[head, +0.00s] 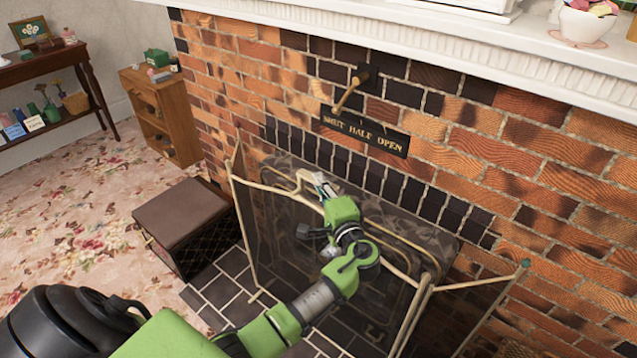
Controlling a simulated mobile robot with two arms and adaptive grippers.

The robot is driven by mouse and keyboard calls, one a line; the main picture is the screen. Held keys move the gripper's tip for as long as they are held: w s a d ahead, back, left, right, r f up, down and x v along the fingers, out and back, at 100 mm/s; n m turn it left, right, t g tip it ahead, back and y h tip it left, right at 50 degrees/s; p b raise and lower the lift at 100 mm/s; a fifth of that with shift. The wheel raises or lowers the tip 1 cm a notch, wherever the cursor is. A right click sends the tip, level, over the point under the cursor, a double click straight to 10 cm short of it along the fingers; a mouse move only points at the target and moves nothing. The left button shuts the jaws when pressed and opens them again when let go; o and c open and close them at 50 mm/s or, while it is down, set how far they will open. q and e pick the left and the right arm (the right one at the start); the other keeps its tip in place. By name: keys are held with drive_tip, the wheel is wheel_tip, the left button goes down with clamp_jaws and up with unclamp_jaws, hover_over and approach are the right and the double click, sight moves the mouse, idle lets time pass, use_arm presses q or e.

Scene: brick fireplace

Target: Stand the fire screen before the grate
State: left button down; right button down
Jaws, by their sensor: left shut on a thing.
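The fire screen (262,225) is a folding screen of dark see-through mesh in a pale brass-coloured frame. It stands upright on the dark hearth tiles in front of the fireplace, with its side panels angled from the middle one. My left gripper (320,186) is shut on the top of the middle panel, near its raised handle. My forearm crosses in front of the screen and hides part of its mesh. The grate cannot be made out clearly behind the mesh and my arm. My right gripper is not in view.
A dark lidded box (182,212) stands left of the screen at the hearth's edge. A brick wall (480,150) with a "SHUT HALF OPEN" plate (364,132) and lever (350,88) rises behind. A wooden cabinet (160,112) stands farther left. Flowered carpet (70,220) is clear at left.

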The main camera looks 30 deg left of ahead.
use_arm(q)
drive_tip(key=shift+a+f+b, duration=0.15)
drive_tip(key=shift+f+b, duration=0.3)
drive_tip(key=shift+f, duration=0.05)
drive_tip(key=shift+d, duration=0.3)
idle(0.9)
